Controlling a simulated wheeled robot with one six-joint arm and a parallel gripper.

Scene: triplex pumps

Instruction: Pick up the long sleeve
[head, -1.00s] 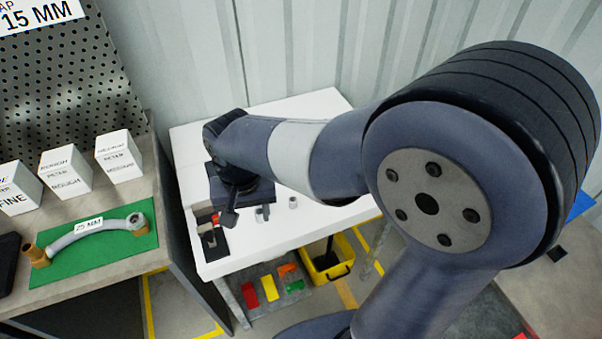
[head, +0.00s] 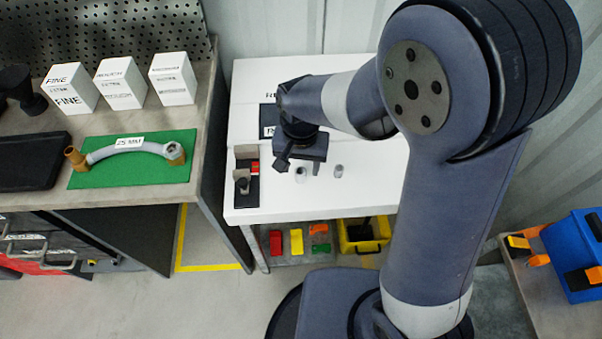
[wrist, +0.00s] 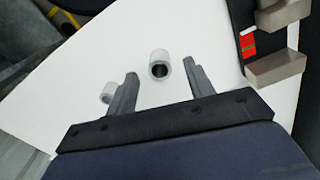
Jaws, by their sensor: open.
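Two pale grey hollow sleeves stand on the white table. The one that looks longer (wrist: 159,64) lies just beyond and between my fingertips in the wrist view; in the head view this long sleeve (head: 300,174) is right by my gripper (head: 300,165). The second, smaller-looking sleeve (wrist: 107,92) is outside the left finger in the wrist view, partly hidden by it; in the head view it stands to the right (head: 338,171). My gripper (wrist: 162,71) is open and empty, with a finger to either side of the long sleeve's line.
A small black tray (head: 246,186) with a red piece and grey blocks sits on the white table (head: 375,160) at its left. The same tray shows close to the right finger in the wrist view (wrist: 246,22). A bench (head: 180,192) with a green mat (head: 100,180) stands left.

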